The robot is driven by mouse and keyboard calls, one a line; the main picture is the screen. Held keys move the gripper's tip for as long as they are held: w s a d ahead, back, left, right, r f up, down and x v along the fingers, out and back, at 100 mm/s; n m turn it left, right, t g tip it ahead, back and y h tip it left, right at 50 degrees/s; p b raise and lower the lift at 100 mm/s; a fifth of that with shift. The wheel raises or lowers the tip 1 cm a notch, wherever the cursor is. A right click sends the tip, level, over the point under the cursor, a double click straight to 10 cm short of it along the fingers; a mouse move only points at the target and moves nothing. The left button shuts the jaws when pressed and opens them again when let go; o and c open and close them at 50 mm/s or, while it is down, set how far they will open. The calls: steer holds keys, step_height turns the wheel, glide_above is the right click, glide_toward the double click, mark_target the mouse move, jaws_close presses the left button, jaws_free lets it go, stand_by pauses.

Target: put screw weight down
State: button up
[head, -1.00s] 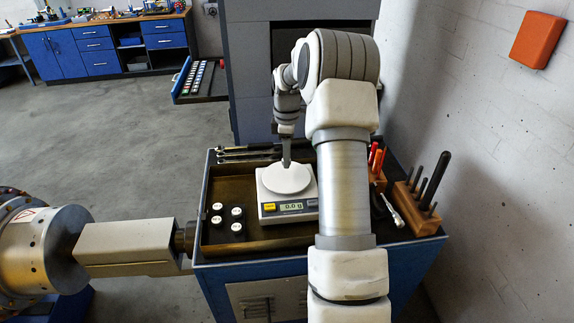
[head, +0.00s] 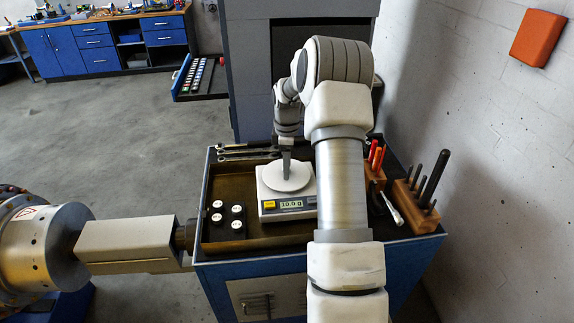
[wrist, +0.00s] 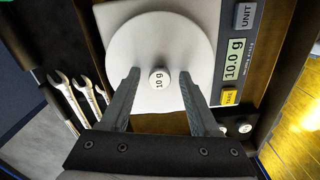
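The screw weight (wrist: 159,78), small with a white top marked 10 g, stands upright on the round white pan (wrist: 122,42) of the scale. The scale (head: 267,214) reads 10.0 g in both views. In the wrist view my gripper (wrist: 159,75) is open, with one finger on each side of the weight and a visible gap to both. In the head view my gripper (head: 287,175) points down at the pan and I cannot make out the weight there.
Several black weights with white tops (head: 237,211) stand in the tray left of the scale. Wrenches (head: 250,153) lie behind it. Wooden blocks with red-handled tools (head: 377,158) and dark rods (head: 434,178) stand at right. A large metal rotor (head: 45,250) is at left.

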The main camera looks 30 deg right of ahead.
steer(key=shift+r, duration=0.1)
step_height(320, 180, up, 12)
stand_by(0.5)
stand_by(0.4)
